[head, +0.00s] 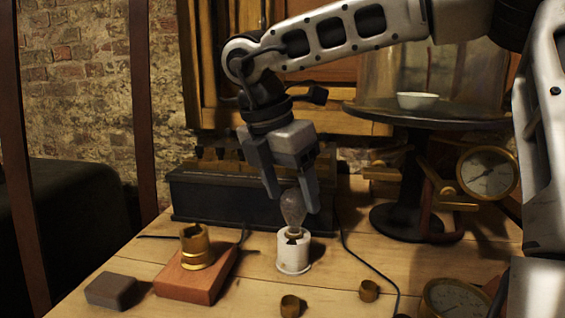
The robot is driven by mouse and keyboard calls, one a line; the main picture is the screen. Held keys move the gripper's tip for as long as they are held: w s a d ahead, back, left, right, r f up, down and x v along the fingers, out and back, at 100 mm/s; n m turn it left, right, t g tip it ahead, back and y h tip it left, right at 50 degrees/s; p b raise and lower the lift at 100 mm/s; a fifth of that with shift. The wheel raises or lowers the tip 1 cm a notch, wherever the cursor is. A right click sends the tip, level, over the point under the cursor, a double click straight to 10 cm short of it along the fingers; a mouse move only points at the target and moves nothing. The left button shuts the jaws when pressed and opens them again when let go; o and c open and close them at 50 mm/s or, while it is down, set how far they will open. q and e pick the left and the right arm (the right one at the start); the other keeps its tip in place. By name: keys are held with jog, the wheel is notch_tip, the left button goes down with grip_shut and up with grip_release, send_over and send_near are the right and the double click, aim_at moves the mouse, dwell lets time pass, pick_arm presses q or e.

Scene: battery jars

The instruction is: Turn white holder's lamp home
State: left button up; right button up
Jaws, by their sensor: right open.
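The white holder (293,254) stands upright on the wooden table, near the middle of the view. The lamp (293,207), a greyish glass bulb, sits upright in the top of the holder. My right gripper (292,203) comes down from above with its fingers apart, one on each side of the bulb. I cannot tell whether either finger touches the glass. The lamp's base is partly hidden inside the holder. My left gripper is not in view.
A brass holder (196,246) on a reddish wooden block (193,284) and a grey block (111,291) stand to the left. A long dark box (220,197) lies behind. Small brass rings (369,291) lie in front. A round stand (408,222) and gauge (487,173) are right.

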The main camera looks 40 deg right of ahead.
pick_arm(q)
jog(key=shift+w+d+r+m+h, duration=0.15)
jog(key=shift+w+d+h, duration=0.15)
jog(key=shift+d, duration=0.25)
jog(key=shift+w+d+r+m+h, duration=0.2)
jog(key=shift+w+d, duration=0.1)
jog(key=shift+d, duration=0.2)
pick_arm(e)
jog(key=shift+r, duration=0.1)
pick_arm(q)
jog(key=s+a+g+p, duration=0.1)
jog(key=p, duration=0.2)
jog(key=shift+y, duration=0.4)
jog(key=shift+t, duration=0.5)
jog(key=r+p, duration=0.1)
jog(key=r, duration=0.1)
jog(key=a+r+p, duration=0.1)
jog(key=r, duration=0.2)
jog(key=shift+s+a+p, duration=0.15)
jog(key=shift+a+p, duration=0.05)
jog(key=shift+p, duration=0.2)
pick_arm(e)
jog(key=v, duration=1.5)
jog(key=shift+a+r, duration=0.2)
jog(key=shift+r, duration=0.05)
